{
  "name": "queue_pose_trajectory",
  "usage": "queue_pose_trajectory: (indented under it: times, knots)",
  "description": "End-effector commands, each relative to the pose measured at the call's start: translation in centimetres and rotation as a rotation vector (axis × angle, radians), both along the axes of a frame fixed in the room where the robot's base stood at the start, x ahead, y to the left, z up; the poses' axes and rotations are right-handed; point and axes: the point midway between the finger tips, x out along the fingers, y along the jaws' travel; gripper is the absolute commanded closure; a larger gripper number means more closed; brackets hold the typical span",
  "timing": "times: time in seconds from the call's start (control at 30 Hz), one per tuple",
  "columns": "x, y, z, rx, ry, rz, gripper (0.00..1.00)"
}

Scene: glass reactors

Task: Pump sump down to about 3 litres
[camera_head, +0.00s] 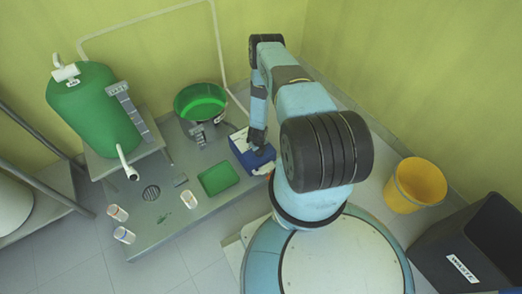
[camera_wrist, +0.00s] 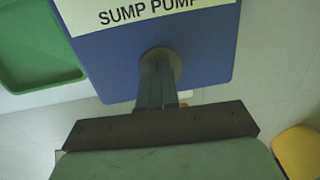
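The sump pump is a blue box (camera_head: 250,158) with a white top part, standing right of the green tray on the low platform. In the wrist view its blue face (camera_wrist: 210,60) fills the upper middle, with a white "SUMP PUMP" label (camera_wrist: 150,10). My gripper (camera_head: 258,140) is at the pump. In the wrist view my gripper (camera_wrist: 158,65) has its fingers together, over a round brownish knob or button (camera_wrist: 176,58) on that face. Contact cannot be told. A round open green vessel (camera_head: 202,92), perhaps the sump, stands behind; its level is unreadable.
A large green tank (camera_head: 92,115) with a white spout stands on a stand at left. A green tray (camera_head: 218,179) and small white containers (camera_head: 117,213) are on the platform. A yellow bucket (camera_head: 418,184) and a black waste bin (camera_head: 468,245) stand at right.

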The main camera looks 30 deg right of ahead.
Motion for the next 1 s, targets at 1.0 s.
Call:
queue_pose_trajectory:
  times: [1.0]
  knots:
    - [-0.7, 0.6, 10.1, -0.002, -0.005, 0.0, 1.0]
